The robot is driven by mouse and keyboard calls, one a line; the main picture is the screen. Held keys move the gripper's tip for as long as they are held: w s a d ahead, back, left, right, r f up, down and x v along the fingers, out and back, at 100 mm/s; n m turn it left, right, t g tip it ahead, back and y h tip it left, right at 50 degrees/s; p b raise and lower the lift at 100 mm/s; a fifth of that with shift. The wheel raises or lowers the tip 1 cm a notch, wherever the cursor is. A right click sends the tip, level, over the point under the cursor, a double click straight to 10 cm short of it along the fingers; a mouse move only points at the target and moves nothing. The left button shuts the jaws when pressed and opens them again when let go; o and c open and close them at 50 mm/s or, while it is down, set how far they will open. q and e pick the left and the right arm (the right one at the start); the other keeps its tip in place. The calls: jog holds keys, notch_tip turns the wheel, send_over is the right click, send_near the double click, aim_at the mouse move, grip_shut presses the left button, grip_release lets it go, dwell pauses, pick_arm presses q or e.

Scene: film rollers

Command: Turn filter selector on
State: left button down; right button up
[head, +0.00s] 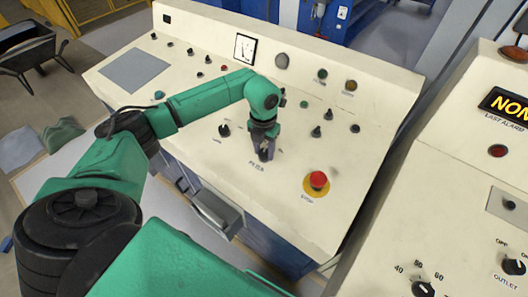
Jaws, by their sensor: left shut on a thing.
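My left gripper (265,152) is over the front middle of the cream control panel (200,100), pointing down. It is shut on a small black selector knob, mostly hidden between its fingers. A printed label sits on the panel just below the fingertips, too small to read surely. Which way the knob points cannot be told. Another black selector knob (224,130) stands free to the left of the gripper. My right gripper is not in view.
A red emergency button (318,180) on a yellow plate is right of the gripper. Several black knobs and lamps stand behind it, below a gauge (245,48). A second console (470,190) with a lit display is on the right. An open metal box (215,212) hangs at the front edge.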

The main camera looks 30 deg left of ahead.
pick_arm(q)
jog(key=m+b, duration=0.4)
jog(key=m, duration=0.1)
jog(key=shift+f+y, duration=0.1)
jog(key=shift+y, duration=0.2)
jog(key=shift+r+m+b, duration=0.2)
jog(key=shift+m+b, duration=0.95)
jog(key=shift+m, duration=1.15)
jog(key=shift+c, duration=1.9)
grip_release()
jog(key=shift+r, duration=0.1)
